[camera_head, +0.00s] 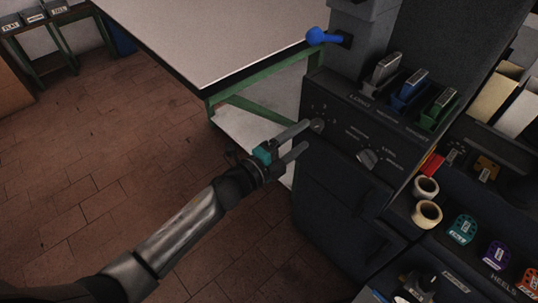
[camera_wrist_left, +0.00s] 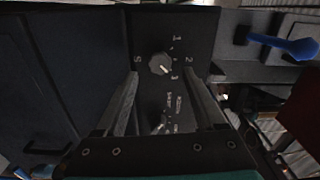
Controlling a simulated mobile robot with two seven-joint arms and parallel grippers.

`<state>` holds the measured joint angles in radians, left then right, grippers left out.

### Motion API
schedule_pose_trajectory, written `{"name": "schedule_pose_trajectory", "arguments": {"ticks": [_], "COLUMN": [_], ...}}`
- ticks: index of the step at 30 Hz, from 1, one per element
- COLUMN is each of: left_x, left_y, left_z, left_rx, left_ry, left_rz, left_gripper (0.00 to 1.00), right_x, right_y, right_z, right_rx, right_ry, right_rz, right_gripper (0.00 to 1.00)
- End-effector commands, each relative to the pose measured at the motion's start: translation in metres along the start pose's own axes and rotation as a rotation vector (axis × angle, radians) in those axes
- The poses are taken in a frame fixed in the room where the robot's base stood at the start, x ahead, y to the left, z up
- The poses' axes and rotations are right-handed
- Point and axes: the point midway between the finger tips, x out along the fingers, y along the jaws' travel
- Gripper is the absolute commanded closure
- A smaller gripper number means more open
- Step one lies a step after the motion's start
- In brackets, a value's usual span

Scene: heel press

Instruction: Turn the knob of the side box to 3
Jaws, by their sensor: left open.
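The side box (camera_head: 345,135) is a dark box with a printed front panel at the right of the head view. Its numbered knob (camera_head: 317,125) is small and grey; in the left wrist view the knob (camera_wrist_left: 159,64) has figures 1, 2, 3 and 5 around it. Its pale mark seems to point to the lower right, near 3, but the exact setting is hard to read. My left gripper (camera_head: 304,136) is open and empty, its fingers pointing at the panel. In the wrist view its fingertips (camera_wrist_left: 160,77) stand apart on either side below the knob, without visible contact.
A second, larger knob (camera_head: 367,157) sits lower right on the panel. A blue-ended lever (camera_head: 316,36) sticks out above the box. A green-framed table (camera_head: 215,45) stands behind. Tape rolls (camera_head: 427,212) and coloured heel blocks (camera_head: 463,229) lie at the right.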

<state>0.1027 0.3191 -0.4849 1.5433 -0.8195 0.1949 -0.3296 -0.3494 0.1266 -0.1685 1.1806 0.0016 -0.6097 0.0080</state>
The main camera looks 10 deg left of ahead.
Motion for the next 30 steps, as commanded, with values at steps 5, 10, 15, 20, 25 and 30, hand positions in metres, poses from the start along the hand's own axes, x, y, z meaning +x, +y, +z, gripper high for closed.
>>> {"name": "schedule_pose_trajectory", "arguments": {"ticks": [5, 10, 15, 20, 25, 30], "left_x": [-0.035, -0.065, -0.089, -0.103, -0.107, -0.107], "left_y": [-0.001, 0.000, 0.000, 0.000, -0.001, 0.000], "left_z": [0.000, 0.000, 0.000, 0.000, 0.000, 0.000], "left_rx": [0.000, 0.001, 0.001, 0.001, 0.002, 0.002], "left_ry": [-0.001, -0.001, 0.000, 0.000, 0.000, 0.000], "left_rz": [0.003, 0.003, 0.002, 0.001, 0.000, 0.000], "left_gripper": [0.29, 0.29, 0.29, 0.29, 0.29, 0.29], "right_x": [0.004, 0.007, 0.009, 0.010, 0.011, 0.011], "right_y": [0.004, 0.008, 0.010, 0.011, 0.012, 0.012], "right_z": [0.012, 0.021, 0.028, 0.032, 0.034, 0.034], "right_rx": [-0.001, -0.002, -0.002, -0.002, -0.003, -0.003], "right_ry": [-0.005, -0.005, -0.007, -0.007, -0.007, -0.007], "right_rz": [0.005, 0.009, 0.012, 0.014, 0.014, 0.014], "right_gripper": [0.50, 0.50, 0.50, 0.50, 0.50, 0.50]}}
